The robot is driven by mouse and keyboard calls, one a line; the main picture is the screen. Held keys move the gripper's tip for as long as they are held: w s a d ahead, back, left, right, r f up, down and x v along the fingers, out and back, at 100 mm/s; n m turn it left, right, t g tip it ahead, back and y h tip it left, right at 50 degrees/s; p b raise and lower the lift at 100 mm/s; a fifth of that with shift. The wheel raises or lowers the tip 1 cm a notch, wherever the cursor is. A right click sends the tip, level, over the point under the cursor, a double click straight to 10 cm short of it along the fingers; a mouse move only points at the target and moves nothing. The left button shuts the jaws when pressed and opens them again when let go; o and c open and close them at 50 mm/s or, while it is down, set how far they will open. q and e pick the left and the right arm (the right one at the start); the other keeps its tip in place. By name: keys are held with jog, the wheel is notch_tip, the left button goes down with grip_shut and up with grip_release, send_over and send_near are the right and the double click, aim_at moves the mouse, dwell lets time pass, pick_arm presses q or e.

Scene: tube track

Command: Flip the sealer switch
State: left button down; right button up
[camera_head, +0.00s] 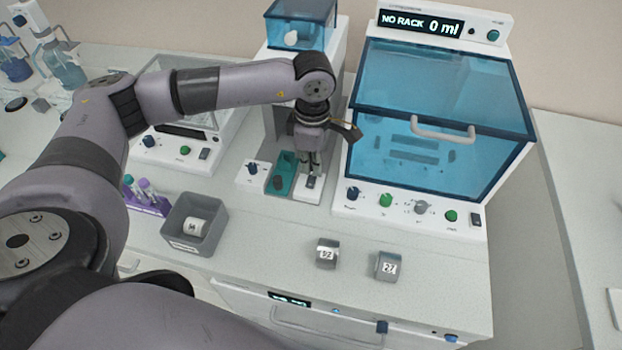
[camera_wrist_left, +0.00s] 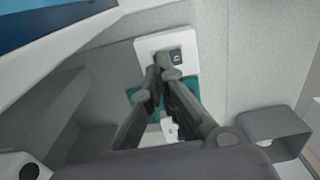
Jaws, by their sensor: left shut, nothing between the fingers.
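The sealer (camera_head: 279,113) is a narrow white machine with a blue clear cover on top. Its low white base carries a blue knob, a teal slot (camera_head: 283,172) and a small dark switch (camera_head: 311,181) at the right front. My left gripper (camera_head: 313,174) is shut and empty and points down over the switch. In the left wrist view its fingertips (camera_wrist_left: 164,73) come together right by the switch (camera_wrist_left: 175,58) on the white plate. I cannot tell whether they touch it, nor which way the switch is set. My right gripper is not in view.
A blue-lidded machine (camera_head: 440,90) reading "NO RACK 0 ml" stands close on the right. A grey bin (camera_head: 194,224) with a labelled roll and a purple tube rack (camera_head: 148,200) are at front left. Two numbered grey blocks (camera_head: 327,253) (camera_head: 388,266) lie on the bench front.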

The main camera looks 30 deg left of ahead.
aim_at(312, 178)
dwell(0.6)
pick_arm(q)
jog(key=shift+f+b, duration=1.05)
jog(key=shift+f, duration=0.05)
dwell(0.3)
jog(key=shift+r+p, duration=1.65)
jog(key=shift+r, duration=1.9)
jog(key=shift+s+f, duration=0.1)
